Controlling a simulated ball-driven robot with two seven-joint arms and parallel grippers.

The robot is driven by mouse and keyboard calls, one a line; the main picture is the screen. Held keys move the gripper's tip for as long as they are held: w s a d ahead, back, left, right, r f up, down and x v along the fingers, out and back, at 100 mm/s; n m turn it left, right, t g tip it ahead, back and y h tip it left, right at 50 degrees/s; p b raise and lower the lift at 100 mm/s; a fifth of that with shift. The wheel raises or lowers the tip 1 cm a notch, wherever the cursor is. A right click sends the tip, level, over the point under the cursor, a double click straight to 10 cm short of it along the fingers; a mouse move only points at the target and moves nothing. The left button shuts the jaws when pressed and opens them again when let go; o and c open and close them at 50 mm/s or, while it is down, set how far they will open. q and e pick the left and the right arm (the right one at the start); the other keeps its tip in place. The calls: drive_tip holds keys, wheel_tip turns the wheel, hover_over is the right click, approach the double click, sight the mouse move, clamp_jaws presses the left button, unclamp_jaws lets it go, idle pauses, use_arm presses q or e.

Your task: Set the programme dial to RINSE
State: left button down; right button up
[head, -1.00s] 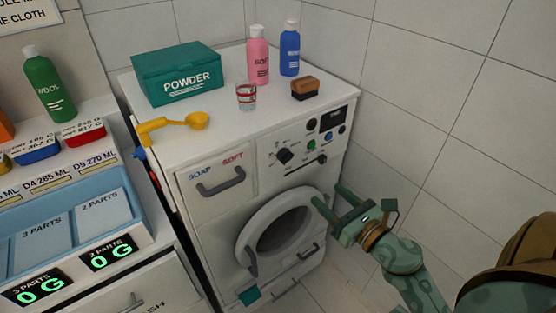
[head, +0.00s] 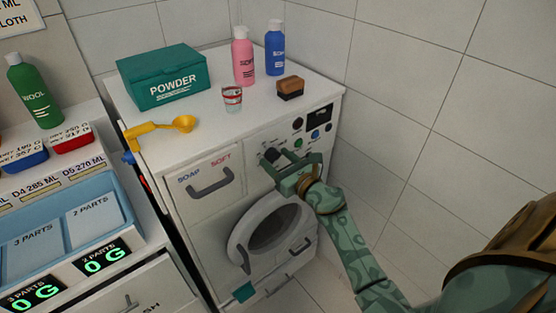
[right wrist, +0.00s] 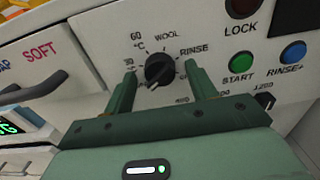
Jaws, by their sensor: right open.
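The programme dial (right wrist: 160,70) is a black round knob on the washer's white front panel; it also shows in the head view (head: 271,154), close to my fingers. In the right wrist view the RINSE label (right wrist: 194,50) is at its upper right, WOOL above it and 60 °C at upper left. Its exact setting is hard to read. My right gripper (head: 276,158) is open in front of the panel. In the right wrist view its fingers (right wrist: 160,68) stand on either side of the dial, with nothing clearly gripped. The lower scale labels are partly hidden. My left gripper is not in view.
A slider knob (right wrist: 265,101) is lower right. The drawer handle (head: 211,182) is left. The round door (head: 268,228) is below.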

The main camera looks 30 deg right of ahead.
drive_tip(key=shift+w, duration=0.1)
drive_tip(key=c, duration=1)
